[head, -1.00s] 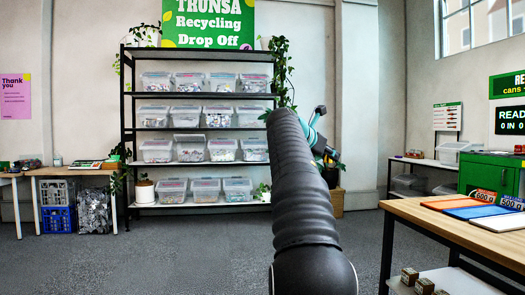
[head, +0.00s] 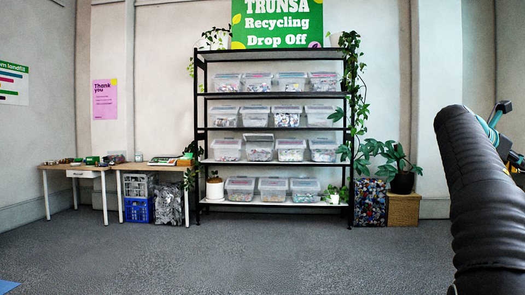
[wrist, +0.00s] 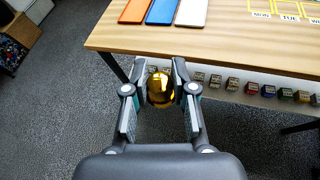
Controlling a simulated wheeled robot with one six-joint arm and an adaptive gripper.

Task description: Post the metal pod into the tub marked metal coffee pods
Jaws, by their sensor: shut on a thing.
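A shiny gold pod (wrist: 160,90) sits between the fingertips of my gripper (wrist: 161,76) in the wrist view, and the gripper is shut on it. The pod is held over the floor by the edge of a wooden table. In the head view a black shelf rack (head: 272,96) holds rows of clear lidded tubs. One tub in the third row (head: 259,153) has its lid sitting raised. The labels are too small to read, so I cannot tell which tub is marked metal coffee pods. My gripper's fingers are not clear in the head view.
The wooden table (wrist: 225,38) bears orange, blue and white slabs (wrist: 161,11). Several small boxes (wrist: 215,82) stand on a lower shelf. Low desks (head: 88,167), a blue crate (head: 138,209) and a plant (head: 402,180) flank the rack. The floor before the rack is clear.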

